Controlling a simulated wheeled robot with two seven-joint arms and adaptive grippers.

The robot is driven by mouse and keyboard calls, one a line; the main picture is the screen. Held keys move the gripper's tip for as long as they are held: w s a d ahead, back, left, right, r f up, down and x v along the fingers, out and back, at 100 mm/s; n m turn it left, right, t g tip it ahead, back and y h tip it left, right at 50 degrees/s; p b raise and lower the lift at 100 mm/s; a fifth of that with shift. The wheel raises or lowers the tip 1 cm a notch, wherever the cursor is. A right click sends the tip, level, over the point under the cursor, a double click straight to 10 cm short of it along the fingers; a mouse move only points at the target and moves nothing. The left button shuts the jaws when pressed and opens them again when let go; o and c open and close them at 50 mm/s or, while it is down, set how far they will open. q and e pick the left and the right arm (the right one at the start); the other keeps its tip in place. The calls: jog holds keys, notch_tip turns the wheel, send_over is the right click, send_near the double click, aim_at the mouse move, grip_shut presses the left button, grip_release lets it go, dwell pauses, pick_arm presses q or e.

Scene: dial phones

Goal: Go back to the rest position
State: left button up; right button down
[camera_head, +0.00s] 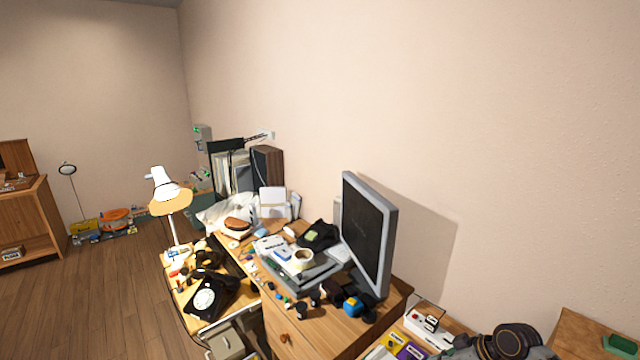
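Neither of my grippers shows in the head view. A black rotary dial phone (208,299) with a pale dial sits on the low wooden side table (186,316) at the lower left. A second black phone-like object (318,235) with a green face lies on the cluttered wooden desk, behind the grey tray and left of the monitor. Nothing of mine is seen touching either one.
The desk (322,333) holds a monitor (368,232), a roll of tape (301,257) and many small items. A lit lamp (170,199) stands at left. The wooden floor (95,300) is open at left.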

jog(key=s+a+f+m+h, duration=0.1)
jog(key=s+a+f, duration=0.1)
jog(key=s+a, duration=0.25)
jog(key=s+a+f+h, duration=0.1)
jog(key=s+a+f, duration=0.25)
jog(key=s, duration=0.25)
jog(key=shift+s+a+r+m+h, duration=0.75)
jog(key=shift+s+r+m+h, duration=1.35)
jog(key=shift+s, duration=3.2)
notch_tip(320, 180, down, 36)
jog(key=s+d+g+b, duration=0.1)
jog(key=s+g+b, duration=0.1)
jog(key=b, duration=0.3)
pick_arm(q)
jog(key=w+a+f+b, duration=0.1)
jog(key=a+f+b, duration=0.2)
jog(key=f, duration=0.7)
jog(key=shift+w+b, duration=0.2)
jog(key=shift+b, duration=0.8)
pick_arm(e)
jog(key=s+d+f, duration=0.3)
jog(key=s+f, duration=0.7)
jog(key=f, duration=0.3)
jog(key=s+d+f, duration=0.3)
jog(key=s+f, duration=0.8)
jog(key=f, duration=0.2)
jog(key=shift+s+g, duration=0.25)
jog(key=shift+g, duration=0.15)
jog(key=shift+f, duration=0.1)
